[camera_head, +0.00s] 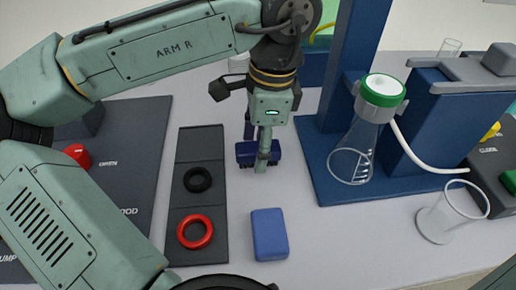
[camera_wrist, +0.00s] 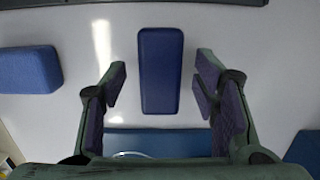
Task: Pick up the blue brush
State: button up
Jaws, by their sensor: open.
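The blue brush (camera_head: 245,152) is a dark navy block with dark bristles showing below it, on the light table under my gripper (camera_head: 263,150). One finger hides its middle in the head view. In the wrist view the brush (camera_wrist: 161,70) lies lengthwise between the fingers of my open gripper (camera_wrist: 161,80). There is a gap on each side, and neither finger appears to touch it. A brighter blue block (camera_head: 269,234), like a sponge, lies nearer the front. It also shows at the left of the wrist view (camera_wrist: 28,69).
A dark tray (camera_head: 201,146) with a black ring (camera_head: 198,180) and a red ring (camera_head: 195,232) lies to the left. The blue rig base (camera_head: 318,172), holding a green-capped flask (camera_head: 352,150), stands to the right. A clear beaker (camera_head: 452,212) is at the right front.

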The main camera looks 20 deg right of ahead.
aim_at(257, 150)
jog(key=shift+f, duration=0.5)
grip_shut()
dwell(0.4)
jog(key=shift+r, duration=0.1)
notch_tip(257, 150, up, 4)
jog(key=p, duration=0.4)
jog(key=shift+f, duration=0.2)
jog(key=shift+s+r+p, duration=0.15)
jog(key=shift+s+p, duration=0.2)
jog(key=shift+p, duration=0.05)
jog(key=s, duration=0.5)
jog(key=s+p, duration=0.1)
jog(key=s, duration=0.4)
jog(key=s+r, duration=0.1)
jog(key=s, duration=0.4)
jog(key=shift+s+d, duration=0.15)
jog(key=shift+d, duration=0.1)
